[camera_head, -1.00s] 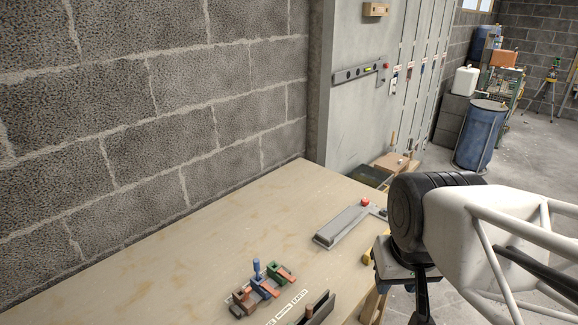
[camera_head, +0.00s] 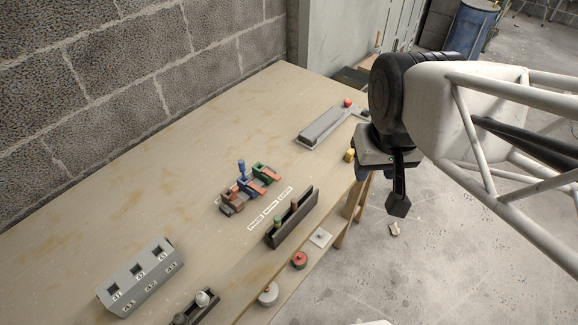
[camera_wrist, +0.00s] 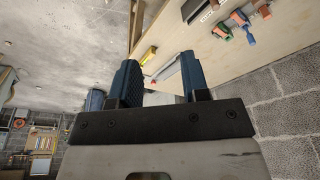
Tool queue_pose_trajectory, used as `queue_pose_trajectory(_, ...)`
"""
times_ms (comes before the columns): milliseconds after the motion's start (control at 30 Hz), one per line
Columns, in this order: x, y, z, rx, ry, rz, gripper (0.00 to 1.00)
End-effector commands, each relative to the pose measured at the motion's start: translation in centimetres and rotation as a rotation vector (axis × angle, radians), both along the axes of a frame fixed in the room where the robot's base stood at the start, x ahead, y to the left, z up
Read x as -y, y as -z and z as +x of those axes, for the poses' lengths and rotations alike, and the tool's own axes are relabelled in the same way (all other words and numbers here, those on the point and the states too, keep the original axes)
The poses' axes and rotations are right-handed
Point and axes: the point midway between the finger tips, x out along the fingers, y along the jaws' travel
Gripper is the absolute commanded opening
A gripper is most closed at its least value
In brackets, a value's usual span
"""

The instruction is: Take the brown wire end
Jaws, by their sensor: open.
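A small brown peg-like end (camera_head: 294,205) stands upright in a dark slotted rack (camera_head: 300,224) at the table's front edge, with a green one (camera_head: 278,221) beside it. I cannot tell for certain that it is the wire end. Behind the rack, a brown block (camera_head: 230,204), a blue block (camera_head: 249,187) and a green block (camera_head: 265,172) stand in a row; a blue peg stands upright in the blue one. My gripper (camera_wrist: 158,82) is open and empty in the wrist view. In the head view it is right of the rack, beyond the table edge, its fingers mostly hidden.
A grey bar-shaped tool (camera_head: 322,126) and a small yellow item (camera_head: 350,155) lie at the table's right end. A grey numbered box (camera_head: 142,276) stands at the front left. Below the edge, a shelf holds a red reel (camera_head: 299,260). The table's back left is clear.

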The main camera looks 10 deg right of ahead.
Motion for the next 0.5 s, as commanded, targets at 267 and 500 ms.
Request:
queue_pose_trajectory(267,-0.7,0.7,1.1,-0.017,0.048,0.017,0.45)
queue_pose_trajectory(500,-3.1,3.4,4.3,-0.074,0.216,0.061,0.45)
